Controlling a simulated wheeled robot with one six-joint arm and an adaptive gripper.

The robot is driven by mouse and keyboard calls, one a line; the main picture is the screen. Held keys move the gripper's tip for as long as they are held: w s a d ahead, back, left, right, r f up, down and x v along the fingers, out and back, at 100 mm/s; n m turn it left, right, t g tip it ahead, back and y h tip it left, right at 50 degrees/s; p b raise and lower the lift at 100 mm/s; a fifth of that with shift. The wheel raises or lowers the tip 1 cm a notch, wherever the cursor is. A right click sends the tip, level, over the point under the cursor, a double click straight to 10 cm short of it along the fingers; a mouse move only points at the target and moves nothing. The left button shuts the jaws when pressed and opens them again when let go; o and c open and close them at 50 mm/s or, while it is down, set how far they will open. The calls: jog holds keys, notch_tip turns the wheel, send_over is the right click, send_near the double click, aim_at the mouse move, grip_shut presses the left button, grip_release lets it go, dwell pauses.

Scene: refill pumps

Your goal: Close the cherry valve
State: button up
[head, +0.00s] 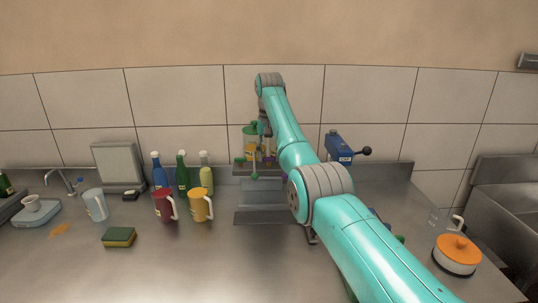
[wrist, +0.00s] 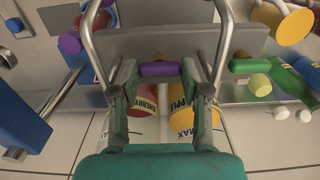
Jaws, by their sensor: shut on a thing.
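In the wrist view a red-orange container (wrist: 146,107) has a partly covered label reading "HERRY". A yellow container labelled "APPLE" (wrist: 181,108) stands beside it. My gripper (wrist: 160,70) is shut on a purple handle (wrist: 160,69), a short bar lying crosswise between the fingertips, in front of the gap between the containers. Which container the handle belongs to I cannot tell. In the head view my arm hides much of the dispenser rack (head: 245,168), and the gripper is not clearly visible there.
A blue device (head: 339,148) with a black-knobbed lever stands right of the rack. Bottles (head: 182,174), a red pitcher (head: 164,205) and a yellow pitcher (head: 200,205) stand left. A sponge (head: 119,237) and an orange-lidded pot (head: 457,254) are on the counter. Front-left counter is clear.

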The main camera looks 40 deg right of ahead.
jog(key=o, duration=1.1)
jog(key=shift+r, duration=0.1)
jog(key=shift+o, duration=0.2)
